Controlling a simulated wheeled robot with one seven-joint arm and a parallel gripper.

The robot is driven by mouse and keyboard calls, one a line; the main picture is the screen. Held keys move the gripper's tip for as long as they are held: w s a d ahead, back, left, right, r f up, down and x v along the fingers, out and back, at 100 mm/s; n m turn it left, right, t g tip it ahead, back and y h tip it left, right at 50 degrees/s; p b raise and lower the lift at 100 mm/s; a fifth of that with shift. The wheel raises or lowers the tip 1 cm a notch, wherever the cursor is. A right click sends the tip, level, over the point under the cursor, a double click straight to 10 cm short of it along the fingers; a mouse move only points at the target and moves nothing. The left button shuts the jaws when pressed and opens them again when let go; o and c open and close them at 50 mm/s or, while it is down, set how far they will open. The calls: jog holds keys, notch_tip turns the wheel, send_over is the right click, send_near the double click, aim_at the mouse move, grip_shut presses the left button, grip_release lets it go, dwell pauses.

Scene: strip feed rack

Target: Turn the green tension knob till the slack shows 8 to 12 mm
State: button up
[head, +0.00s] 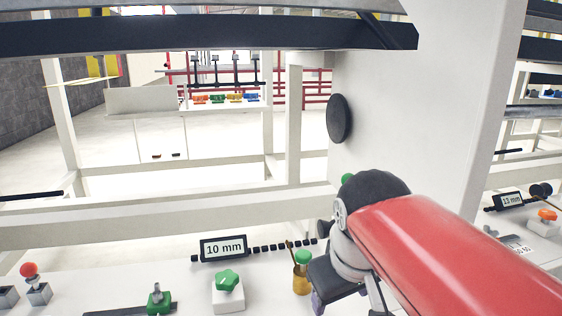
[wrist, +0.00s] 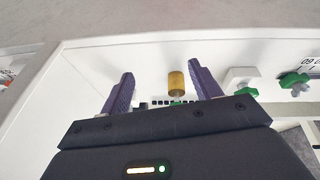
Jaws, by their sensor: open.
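The green star-shaped knob (head: 227,280) sits on a white block at the front, below the display (head: 224,248), which reads 10 mm. In the wrist view the green knob (wrist: 246,91) is partly visible, right of my gripper. My gripper (wrist: 161,82) is open, with its two purple fingers apart. In the head view my gripper (head: 318,298) is right of the knob and clear of it. A brass cylinder with a green cap (head: 302,274) stands beside my gripper; in the wrist view the brass cylinder (wrist: 176,82) appears between the fingers, and contact cannot be told.
Left of the knob are a green clamp (head: 158,299) on a dark rail and a red-topped button (head: 30,270). A white upright panel (head: 430,90) with a black disc (head: 339,118) stands behind my arm. A neighbouring bay at right has a 13 mm display (head: 509,201) and an orange knob (head: 547,215).

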jog(key=s+d+f+m+t, duration=0.1)
jog(key=s+d+f+m, duration=0.3)
jog(key=s+d+f, duration=0.2)
notch_tip(320, 180, down, 2)
jog(key=shift+s+d+f+t, duration=0.15)
jog(key=shift+s+f+t, duration=0.1)
jog(key=shift+t, duration=0.05)
dwell(4.1)
